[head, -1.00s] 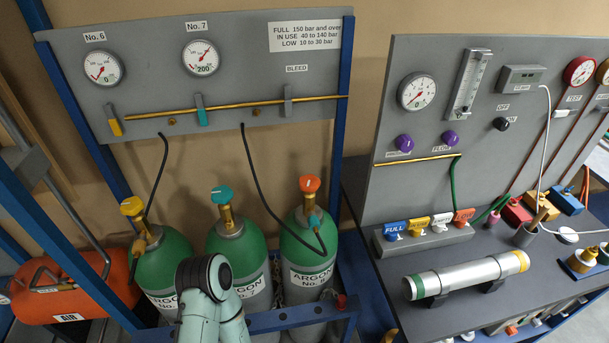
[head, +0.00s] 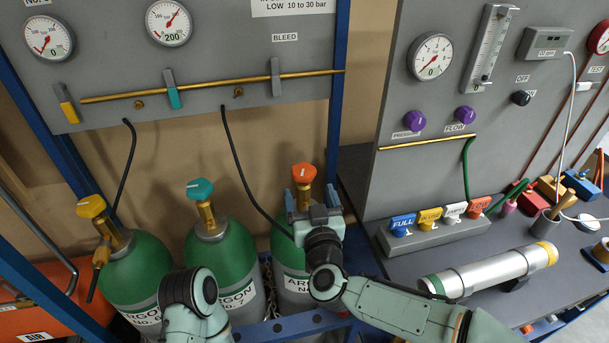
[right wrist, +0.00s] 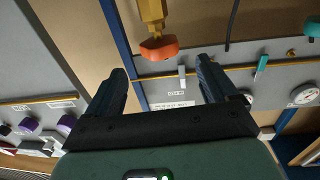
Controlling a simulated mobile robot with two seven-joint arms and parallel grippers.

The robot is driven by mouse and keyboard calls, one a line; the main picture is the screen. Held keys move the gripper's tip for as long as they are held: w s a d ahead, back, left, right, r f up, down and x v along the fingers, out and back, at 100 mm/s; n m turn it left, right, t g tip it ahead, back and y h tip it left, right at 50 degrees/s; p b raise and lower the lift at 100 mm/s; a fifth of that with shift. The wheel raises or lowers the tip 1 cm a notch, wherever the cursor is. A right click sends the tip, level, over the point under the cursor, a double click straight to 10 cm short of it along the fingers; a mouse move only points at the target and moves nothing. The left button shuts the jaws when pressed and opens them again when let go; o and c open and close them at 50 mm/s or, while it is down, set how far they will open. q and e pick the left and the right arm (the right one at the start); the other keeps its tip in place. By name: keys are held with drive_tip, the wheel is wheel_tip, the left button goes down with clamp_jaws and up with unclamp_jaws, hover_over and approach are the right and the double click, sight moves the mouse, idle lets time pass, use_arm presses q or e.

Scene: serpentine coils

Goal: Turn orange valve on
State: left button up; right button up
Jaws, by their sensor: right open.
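The orange valve (head: 303,173) tops a brass stem on the rightmost green argon cylinder (head: 282,244). My right gripper (head: 312,198) is in front of that cylinder's neck, just below the orange knob in the head view. Its fingers are spread and hold nothing. In the right wrist view, the orange valve (right wrist: 158,47) appears upside down beyond and between the open fingertips (right wrist: 163,75), apart from them. My gripper hides part of the cylinder's neck and label. My left gripper is not in view; only an arm link shows at the bottom.
Cylinders with a teal valve (head: 200,188) and a yellow valve (head: 91,206) stand to the left. A black hose (head: 237,172) runs down to the right cylinder. The gauge panel (head: 210,92) is behind. A bench with a silver tube (head: 490,271) stands at right.

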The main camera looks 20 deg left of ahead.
sight(306, 180)
drive_tip(key=p+x, duration=0.1)
drive_tip(key=x, duration=0.6)
drive_tip(key=c, duration=1.1)
drive_tip(key=shift+o, duration=0.2)
